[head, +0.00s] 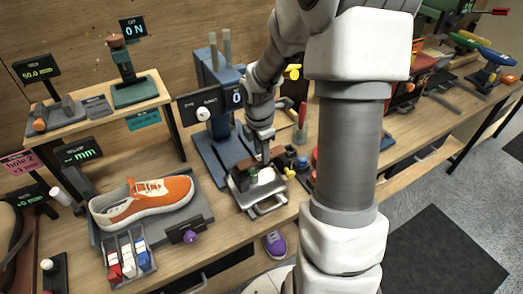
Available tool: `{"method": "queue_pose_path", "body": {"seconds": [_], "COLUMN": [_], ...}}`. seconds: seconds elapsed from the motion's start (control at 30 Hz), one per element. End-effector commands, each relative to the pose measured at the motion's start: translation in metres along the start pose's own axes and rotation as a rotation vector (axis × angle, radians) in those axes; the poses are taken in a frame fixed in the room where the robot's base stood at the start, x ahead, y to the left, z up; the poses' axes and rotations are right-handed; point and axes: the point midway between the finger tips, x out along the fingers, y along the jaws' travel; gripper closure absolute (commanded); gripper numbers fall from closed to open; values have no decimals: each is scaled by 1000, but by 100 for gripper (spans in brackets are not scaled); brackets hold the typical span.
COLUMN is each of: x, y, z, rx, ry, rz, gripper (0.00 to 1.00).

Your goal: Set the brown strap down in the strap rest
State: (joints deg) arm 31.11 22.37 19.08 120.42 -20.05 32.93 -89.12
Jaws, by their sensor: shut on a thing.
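My gripper (262,155) points down over a small white-topped tray or stand (262,203) near the middle of the bench. It is shut on a small brown piece, which looks like the brown strap (245,164), just above the stand. A small green part shows right below the fingers. The fingertips and strap are tiny here, so I cannot tell whether the strap touches anything. I cannot make out for sure which thing is the strap rest.
An orange sneaker (145,201) lies on a grey stand at the left, behind a bin of small tubes (130,257). A blue press (212,140) stands behind my gripper. Red, yellow and dark small items crowd its right. A purple shoe (275,244) sits below the bench's front edge.

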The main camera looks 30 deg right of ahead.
Motion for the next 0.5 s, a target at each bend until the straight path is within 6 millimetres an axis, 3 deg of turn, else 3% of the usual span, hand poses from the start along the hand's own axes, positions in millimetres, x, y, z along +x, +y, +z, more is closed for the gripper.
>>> {"method": "queue_pose_path", "body": {"seconds": [0.5], "x": [12], "y": [-1], "z": [-1], "rx": [0], "ry": [0], "rz": [0], "gripper": [100]}}
